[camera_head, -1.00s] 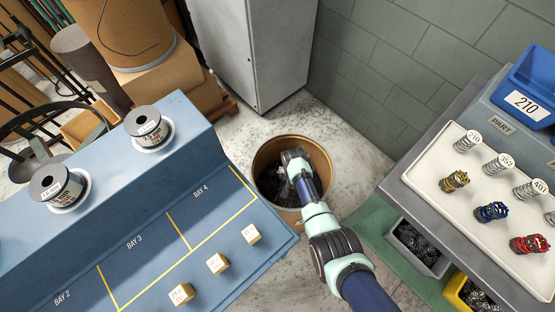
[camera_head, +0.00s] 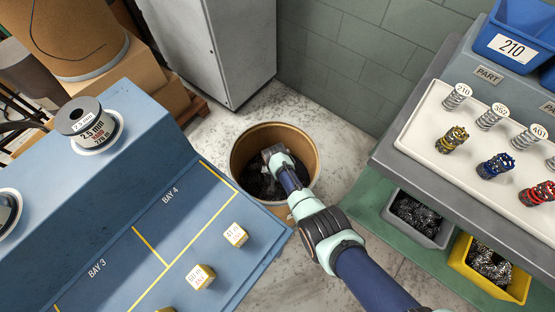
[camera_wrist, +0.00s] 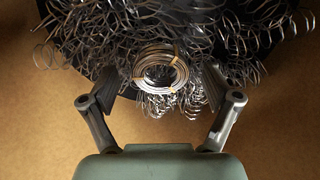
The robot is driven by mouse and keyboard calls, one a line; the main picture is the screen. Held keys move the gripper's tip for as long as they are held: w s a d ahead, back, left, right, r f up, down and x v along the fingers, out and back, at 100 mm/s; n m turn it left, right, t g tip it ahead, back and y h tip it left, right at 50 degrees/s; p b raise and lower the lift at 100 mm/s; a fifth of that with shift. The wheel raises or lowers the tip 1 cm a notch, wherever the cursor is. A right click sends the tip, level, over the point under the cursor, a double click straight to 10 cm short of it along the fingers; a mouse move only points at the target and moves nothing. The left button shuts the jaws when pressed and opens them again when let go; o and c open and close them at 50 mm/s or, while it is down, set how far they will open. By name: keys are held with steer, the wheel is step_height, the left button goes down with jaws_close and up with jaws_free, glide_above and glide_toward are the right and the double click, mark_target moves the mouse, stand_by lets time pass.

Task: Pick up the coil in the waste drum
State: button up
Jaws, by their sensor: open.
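The waste drum (camera_head: 303,138) is a round brown drum standing on the floor between the blue bench and the grey table. In the wrist view its tan inner wall (camera_wrist: 40,115) surrounds a dark heap of tangled wire scrap (camera_wrist: 100,35). The coil (camera_wrist: 160,70) is a neat ring of silvery wire with small yellow ties, on the near side of the heap. My gripper (camera_wrist: 158,98) is open, its two fingers to the left and right of the coil. In the head view my gripper (camera_head: 272,153) is inside the drum, and the coil cannot be made out there.
The blue bench (camera_head: 120,230) with labelled blocks is at left, the grey table (camera_head: 385,155) with a spring tray (camera_head: 415,130) at right. Grey (camera_head: 418,225) and yellow (camera_head: 490,270) scrap bins sit below it. A grey cabinet (camera_head: 215,50) stands behind.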

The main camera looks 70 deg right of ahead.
steer(key=shift+r, duration=0.15)
steer(key=c, duration=1.4)
